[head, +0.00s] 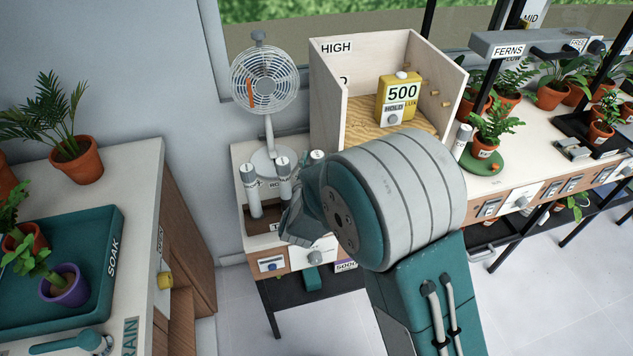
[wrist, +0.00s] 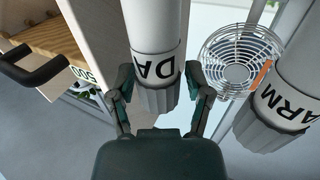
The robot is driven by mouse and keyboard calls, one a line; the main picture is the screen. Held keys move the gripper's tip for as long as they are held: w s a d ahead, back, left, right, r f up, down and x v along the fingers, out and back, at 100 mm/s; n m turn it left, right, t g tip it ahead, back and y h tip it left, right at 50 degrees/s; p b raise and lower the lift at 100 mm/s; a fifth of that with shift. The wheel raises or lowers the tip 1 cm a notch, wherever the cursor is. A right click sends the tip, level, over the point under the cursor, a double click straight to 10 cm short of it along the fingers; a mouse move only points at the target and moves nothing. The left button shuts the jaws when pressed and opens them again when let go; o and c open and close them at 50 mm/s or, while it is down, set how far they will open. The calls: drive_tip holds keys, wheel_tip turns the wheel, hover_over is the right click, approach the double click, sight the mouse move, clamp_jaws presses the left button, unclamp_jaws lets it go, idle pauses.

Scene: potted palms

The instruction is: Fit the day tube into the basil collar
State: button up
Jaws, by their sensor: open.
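The day tube (wrist: 157,45) is a white cylinder with a grey ribbed end, its label partly readable as "DA" in the wrist view. My gripper (wrist: 160,82) is open, with one finger on each side of the tube's ribbed end; I cannot tell whether they touch it. In the head view several white tubes with grey ends stand in a brown rack (head: 262,226), and my gripper (head: 294,226) is in front of them, partly hidden by my arm. Their labels are too small there to tell which is the day tube. I cannot make out the basil collar.
A second tube reading "ARM" (wrist: 282,98) stands close by on the right in the wrist view. A fan (head: 264,82) is behind the rack. A wooden box with a yellow meter (head: 398,98) stands right of it. Potted ferns (head: 494,124) line the right bench.

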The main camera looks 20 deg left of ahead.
clamp_jaws()
drive_tip(key=shift+r, duration=0.1)
